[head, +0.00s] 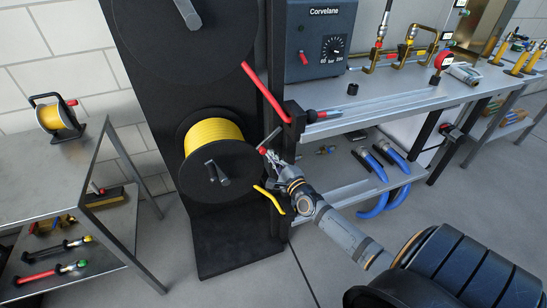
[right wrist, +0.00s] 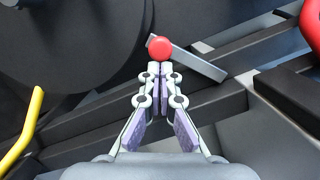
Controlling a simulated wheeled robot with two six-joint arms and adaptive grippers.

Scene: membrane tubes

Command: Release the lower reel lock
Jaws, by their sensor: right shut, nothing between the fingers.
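The lower reel (head: 222,172) is a black disc with yellow hose wound behind it, on a dark upright panel. Beside its right edge is a small lock lever (head: 272,137), a grey bar with a red knob (head: 262,150). In the right wrist view the red knob (right wrist: 159,48) sits at the left end of the grey bar (right wrist: 200,60). My right gripper (head: 269,158) is shut and empty, its tips right at the knob. In the right wrist view the fingertips (right wrist: 160,70) meet just below the knob; I cannot tell whether they touch it. My left gripper is out of view.
A yellow hose end (head: 269,198) hangs below the lever. Above is an upper reel (head: 190,45) with a red hose (head: 264,92). A bench (head: 390,105) with a grey Corvelane box (head: 318,42) stands right. A metal table (head: 40,175) stands left. The floor in front is clear.

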